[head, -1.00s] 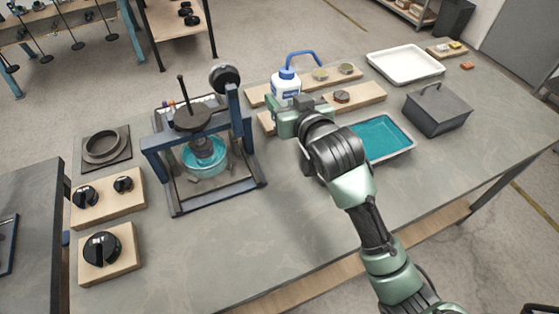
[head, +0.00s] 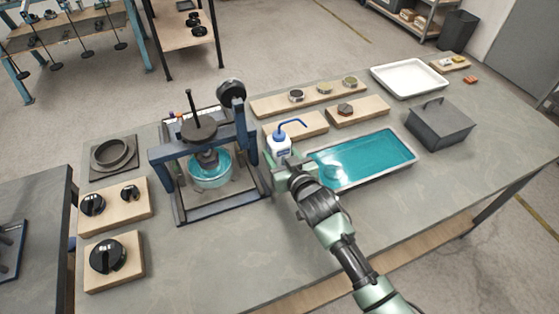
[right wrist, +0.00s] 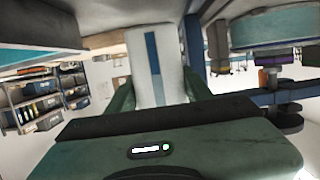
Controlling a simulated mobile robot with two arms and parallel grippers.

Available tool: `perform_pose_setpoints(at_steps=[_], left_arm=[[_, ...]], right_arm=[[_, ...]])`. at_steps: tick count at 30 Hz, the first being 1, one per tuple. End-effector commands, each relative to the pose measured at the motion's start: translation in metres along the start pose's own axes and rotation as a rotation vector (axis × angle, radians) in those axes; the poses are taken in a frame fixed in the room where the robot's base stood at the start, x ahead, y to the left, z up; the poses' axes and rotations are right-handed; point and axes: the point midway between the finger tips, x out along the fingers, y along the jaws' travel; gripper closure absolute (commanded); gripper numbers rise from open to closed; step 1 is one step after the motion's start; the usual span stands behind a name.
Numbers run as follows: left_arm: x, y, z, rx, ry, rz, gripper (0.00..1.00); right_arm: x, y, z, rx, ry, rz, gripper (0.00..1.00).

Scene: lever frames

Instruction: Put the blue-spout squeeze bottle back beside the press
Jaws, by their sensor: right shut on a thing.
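The white squeeze bottle with a blue spout (head: 279,148) is upright, just right of the press. It looks close to the table, but I cannot tell whether its base touches, as my gripper covers it. My right gripper (head: 286,167) is shut on the bottle's lower body from the front. In the right wrist view, the white bottle body with a blue stripe (right wrist: 152,55) is between the green fingers of the gripper (right wrist: 158,92). The press (head: 239,133) has a blue frame, a screw handle on top and a teal-filled bowl (head: 211,181) inside. My left gripper is out of view.
A tray of teal liquid (head: 398,132) lies right of my gripper. Wooden boards (head: 310,122) with small discs are behind the bottle. A grey lidded box (head: 440,124) and white tray (head: 408,80) stand farther right. The front of the table is clear.

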Motion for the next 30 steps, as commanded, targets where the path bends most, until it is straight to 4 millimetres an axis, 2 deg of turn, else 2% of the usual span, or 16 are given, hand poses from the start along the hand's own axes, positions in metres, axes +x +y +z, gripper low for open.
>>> perform_pose_setpoints(at_steps=[6,17,18,20,21,30], left_arm=[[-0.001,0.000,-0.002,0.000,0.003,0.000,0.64],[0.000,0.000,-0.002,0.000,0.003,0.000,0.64],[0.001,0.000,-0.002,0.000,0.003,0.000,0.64],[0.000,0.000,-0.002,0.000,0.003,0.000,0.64],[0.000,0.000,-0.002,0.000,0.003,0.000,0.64],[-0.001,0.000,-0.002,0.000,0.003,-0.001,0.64]], right_arm=[[0.008,0.000,0.029,0.001,-0.001,0.001,0.72],[0.009,0.000,0.033,0.000,0.001,0.000,0.72],[0.009,0.000,0.035,0.000,-0.002,0.000,0.46],[0.009,0.000,0.035,0.000,-0.002,0.000,0.30],[0.009,0.000,0.035,0.000,-0.002,0.000,0.27],[0.008,0.000,0.033,0.000,-0.002,0.000,0.27]])
